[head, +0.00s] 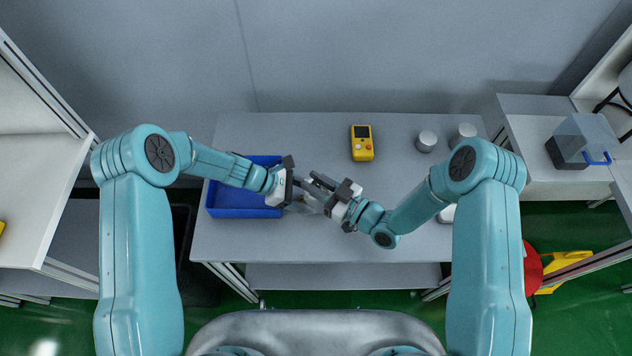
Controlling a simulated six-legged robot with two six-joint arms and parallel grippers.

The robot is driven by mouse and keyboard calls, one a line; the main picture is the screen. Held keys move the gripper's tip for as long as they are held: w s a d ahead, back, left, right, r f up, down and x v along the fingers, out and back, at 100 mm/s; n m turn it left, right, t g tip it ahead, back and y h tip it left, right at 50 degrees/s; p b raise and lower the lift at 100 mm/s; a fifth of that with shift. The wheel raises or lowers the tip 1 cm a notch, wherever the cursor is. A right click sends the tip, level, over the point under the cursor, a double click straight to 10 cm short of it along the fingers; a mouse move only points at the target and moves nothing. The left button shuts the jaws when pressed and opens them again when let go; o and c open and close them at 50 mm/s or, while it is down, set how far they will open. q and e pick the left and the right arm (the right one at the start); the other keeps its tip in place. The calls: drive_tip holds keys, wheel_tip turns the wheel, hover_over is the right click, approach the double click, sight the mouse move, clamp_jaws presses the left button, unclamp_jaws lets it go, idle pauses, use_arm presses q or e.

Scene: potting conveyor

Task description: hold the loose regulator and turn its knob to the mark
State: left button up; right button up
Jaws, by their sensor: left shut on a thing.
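The loose regulator (308,204) is a small greyish thing, mostly hidden between my two grippers above the middle left of the grey table. My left gripper (297,193) comes in from the left and is shut on it. My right gripper (314,184) comes in from the right, with its dark fingers pointing up and left, close beside the regulator. I cannot tell whether the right fingers touch the knob or how far apart they are. The knob and the mark are too small and covered to make out.
A blue tray (228,211) lies on the grey table (270,245) behind my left gripper. A yellow device (362,150) with a dark screen lies at the back middle. Two grey round pieces (427,139) (463,132) stand at the back right. The table front is clear.

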drive_tip(key=shift+a+m+t+h, duration=0.1)
drive_tip(key=shift+m+t+h, duration=0.2)
drive_tip(key=shift+m, duration=0.1)
clamp_jaws()
drive_tip(key=m+t+h, duration=0.4)
drive_tip(key=h, duration=0.1)
drive_tip(key=shift+t, duration=0.4)
drive_tip(key=m+t+h, duration=0.1)
drive_tip(key=h, duration=0.1)
drive_tip(key=m+h, duration=0.2)
drive_tip(key=h, duration=0.1)
drive_tip(key=shift+m+t, duration=0.3)
drive_tip(key=shift+t, duration=0.1)
drive_tip(key=shift+m+h, duration=1)
drive_tip(key=shift+h, duration=0.6)
drive_tip(key=o, duration=0.8)
unclamp_jaws()
drive_tip(key=shift+r, duration=0.1)
